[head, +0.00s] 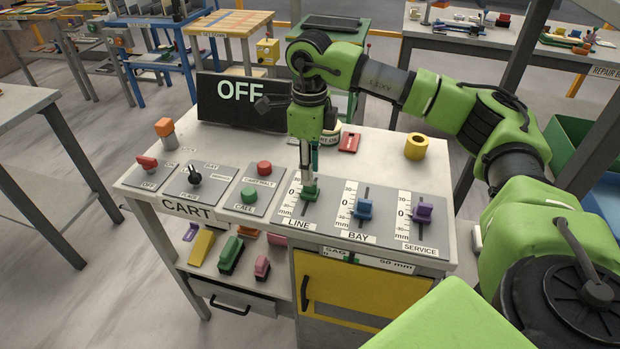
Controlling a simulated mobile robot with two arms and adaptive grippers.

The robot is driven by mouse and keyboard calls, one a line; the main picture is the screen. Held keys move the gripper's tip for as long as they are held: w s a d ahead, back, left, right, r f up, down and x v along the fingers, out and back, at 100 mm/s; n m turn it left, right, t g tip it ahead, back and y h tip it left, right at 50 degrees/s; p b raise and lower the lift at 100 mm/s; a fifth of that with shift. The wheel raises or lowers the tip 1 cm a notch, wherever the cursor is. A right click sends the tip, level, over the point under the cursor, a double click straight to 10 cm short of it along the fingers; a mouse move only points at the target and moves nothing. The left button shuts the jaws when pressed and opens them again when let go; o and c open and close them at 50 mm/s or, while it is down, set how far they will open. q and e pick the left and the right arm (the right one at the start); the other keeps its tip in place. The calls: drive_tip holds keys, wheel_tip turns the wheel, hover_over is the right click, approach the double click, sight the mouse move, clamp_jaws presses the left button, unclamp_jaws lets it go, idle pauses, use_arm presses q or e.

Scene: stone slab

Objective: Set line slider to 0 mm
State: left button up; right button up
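The LINE slider has a green knob (310,194) on a grey plate on the console top. Its scale runs from 30 to -30 mm, and the knob appears roughly level with the 0 mark; the exact reading is too small to tell. My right gripper (307,181) points straight down over this knob, its fingertips at or just above it. The fingers look close together, but I cannot tell whether they grip the knob. My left gripper is not in view.
Right of LINE stand the blue BAY slider (363,209) and purple SERVICE slider (422,213). To its left are a green CALL button (249,195), a red button (264,168), a black knob (195,177) and a red switch (147,162). A display (236,98) reads OFF. A yellow ring (415,147) lies behind.

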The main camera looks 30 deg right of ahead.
wheel_tip(320, 180, up, 8)
idle(0.7)
